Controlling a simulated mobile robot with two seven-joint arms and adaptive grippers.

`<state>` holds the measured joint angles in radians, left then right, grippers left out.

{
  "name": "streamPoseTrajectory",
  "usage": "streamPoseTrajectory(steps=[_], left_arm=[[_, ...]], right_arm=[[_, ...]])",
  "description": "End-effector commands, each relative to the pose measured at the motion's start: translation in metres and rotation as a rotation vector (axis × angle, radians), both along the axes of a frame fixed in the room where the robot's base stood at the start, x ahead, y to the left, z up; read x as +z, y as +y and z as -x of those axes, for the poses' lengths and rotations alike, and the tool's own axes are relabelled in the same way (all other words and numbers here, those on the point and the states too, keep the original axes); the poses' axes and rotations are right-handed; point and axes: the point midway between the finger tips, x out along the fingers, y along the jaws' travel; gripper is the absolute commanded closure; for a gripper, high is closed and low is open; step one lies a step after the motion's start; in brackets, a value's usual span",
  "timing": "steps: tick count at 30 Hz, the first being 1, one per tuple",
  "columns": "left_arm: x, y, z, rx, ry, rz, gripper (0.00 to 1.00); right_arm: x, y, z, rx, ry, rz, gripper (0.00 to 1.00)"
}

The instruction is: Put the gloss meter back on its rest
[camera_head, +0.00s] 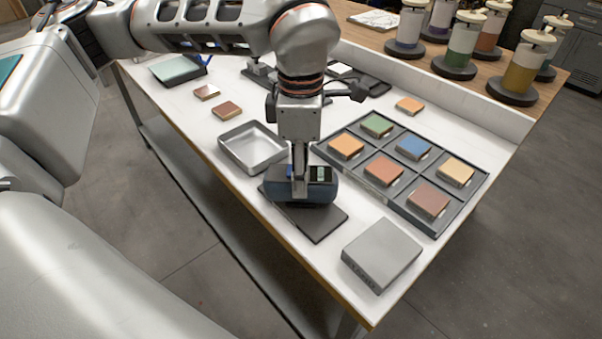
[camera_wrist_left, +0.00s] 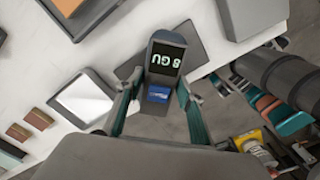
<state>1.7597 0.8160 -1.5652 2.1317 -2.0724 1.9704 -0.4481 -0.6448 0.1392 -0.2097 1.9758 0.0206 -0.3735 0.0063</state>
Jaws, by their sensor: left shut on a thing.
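The gloss meter (camera_head: 322,190) is a dark blue, rounded block with a small display. In the left wrist view the gloss meter (camera_wrist_left: 164,70) shows its lit display and a blue label. My left gripper (camera_head: 300,183) points down and is shut on it, with one finger on each side in the left wrist view (camera_wrist_left: 158,92). The rest, a flat dark pad (camera_head: 318,226), lies under the meter, which hides its middle. The pad (camera_wrist_left: 201,50) also shows beside the meter in the left wrist view. I cannot tell whether the meter touches the pad. My right gripper is not in view.
An empty metal tray (camera_head: 256,150) stands left of the pad. A dark rack (camera_head: 397,205) with several coloured tiles is to the right. A grey box (camera_head: 381,254) sits at the near corner. Several jars (camera_head: 463,48) stand on the raised shelf behind.

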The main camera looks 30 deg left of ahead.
Motion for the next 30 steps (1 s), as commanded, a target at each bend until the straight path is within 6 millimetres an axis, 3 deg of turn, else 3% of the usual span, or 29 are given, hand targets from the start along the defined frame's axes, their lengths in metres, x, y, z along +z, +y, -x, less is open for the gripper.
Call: streamPoseTrajectory(steps=[14,15,16,26,30], left_arm=[[-0.011,0.0,0.0,0.001,0.0,0.001,1.0],[-0.011,0.0,0.0,0.001,0.0,0.0,0.53],[-0.011,0.0,0.0,0.001,0.0,0.001,0.46],[-0.01,0.0,0.0,0.001,0.0,0.001,0.46],[-0.001,0.0,-0.001,0.0,-0.004,0.0,0.46]], right_arm=[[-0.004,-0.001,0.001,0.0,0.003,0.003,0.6],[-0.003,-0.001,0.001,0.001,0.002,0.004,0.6],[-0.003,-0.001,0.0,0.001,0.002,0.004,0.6],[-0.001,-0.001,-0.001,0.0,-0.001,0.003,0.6],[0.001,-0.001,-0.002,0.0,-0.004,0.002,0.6]])
